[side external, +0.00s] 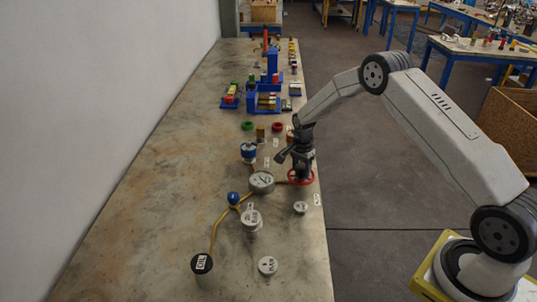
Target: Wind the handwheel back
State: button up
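The red handwheel (293,181) is at the right edge of the bench, joined to the brass pipe beside the round gauge (262,181). My gripper (300,176) points down over the handwheel, with its tips at or just above the wheel's middle. My gripper covers the far part of the rim and the hub. Whether the fingers touch the wheel or are closed on it is too small to tell.
A blue-topped vessel (248,152), a blue ball-shaped part (233,198), a white-lidded vessel (251,219) and a black-topped OIL vessel (202,265) stand along the pipework. Small white lids (268,265) lie nearer. Blue racks (265,100) stand farther back. The bench's left side is clear.

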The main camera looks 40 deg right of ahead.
jog(key=shift+c, duration=0.4)
jog(key=shift+n, duration=0.3)
jog(key=n, duration=1.7)
jog(key=shift+n, duration=0.3)
jog(key=n, duration=0.5)
jog(key=shift+n+t, duration=0.3)
